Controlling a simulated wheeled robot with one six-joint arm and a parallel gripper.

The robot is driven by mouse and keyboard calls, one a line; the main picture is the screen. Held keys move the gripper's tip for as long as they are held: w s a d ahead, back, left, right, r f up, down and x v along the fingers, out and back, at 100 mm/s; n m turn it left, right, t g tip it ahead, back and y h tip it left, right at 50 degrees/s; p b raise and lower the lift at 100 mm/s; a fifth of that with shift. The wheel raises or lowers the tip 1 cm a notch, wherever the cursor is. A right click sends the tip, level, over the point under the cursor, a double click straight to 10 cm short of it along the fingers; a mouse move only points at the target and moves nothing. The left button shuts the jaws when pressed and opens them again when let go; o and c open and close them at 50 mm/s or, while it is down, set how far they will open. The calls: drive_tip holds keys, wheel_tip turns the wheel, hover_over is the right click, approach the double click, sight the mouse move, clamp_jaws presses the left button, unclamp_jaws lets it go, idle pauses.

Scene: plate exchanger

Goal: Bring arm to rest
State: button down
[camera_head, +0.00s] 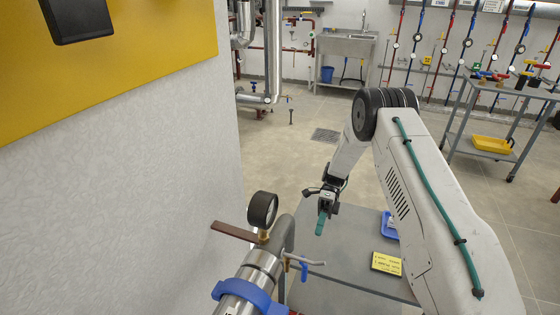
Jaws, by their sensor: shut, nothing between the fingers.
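My arm (425,205) reaches up from the lower right, bends at a dark joint and comes down to my gripper (320,222). My gripper has teal fingers, points down and is shut with nothing held. It hangs over the left part of a grey table (345,255), apart from the pipework to its left. The height of the fingertips above the table is hard to tell.
Left of my gripper stand a pressure gauge (262,209) and a steel pipe with a blue clamp (240,292). A yellow block (386,263) and a blue tray (388,226) are on the table. A grey cart (500,97) stands at the right, a sink (345,47) at the back. Open floor lies between.

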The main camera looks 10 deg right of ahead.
drive_tip(key=s+r+n+t+h, duration=0.1)
drive_tip(key=s+r+n+h, duration=0.1)
drive_tip(key=s+r+n, duration=0.35)
drive_tip(key=s+d+r+n+t+h, duration=0.1)
drive_tip(key=s+r+n+t+h, duration=0.15)
drive_tip(key=r+n, duration=0.55)
drive_tip(key=s+r+n+t+h, duration=0.1)
drive_tip(key=s+r+n, duration=0.35)
drive_tip(key=r, duration=0.35)
drive_tip(key=s+r+n+t+h, duration=0.2)
drive_tip(key=s+r+n+t, duration=0.4)
drive_tip(key=s+r, duration=0.9)
drive_tip(key=s+t, duration=0.2)
drive_tip(key=s, duration=0.1)
drive_tip(key=shift+s+a+n, duration=0.3)
drive_tip(key=shift+a, duration=0.05)
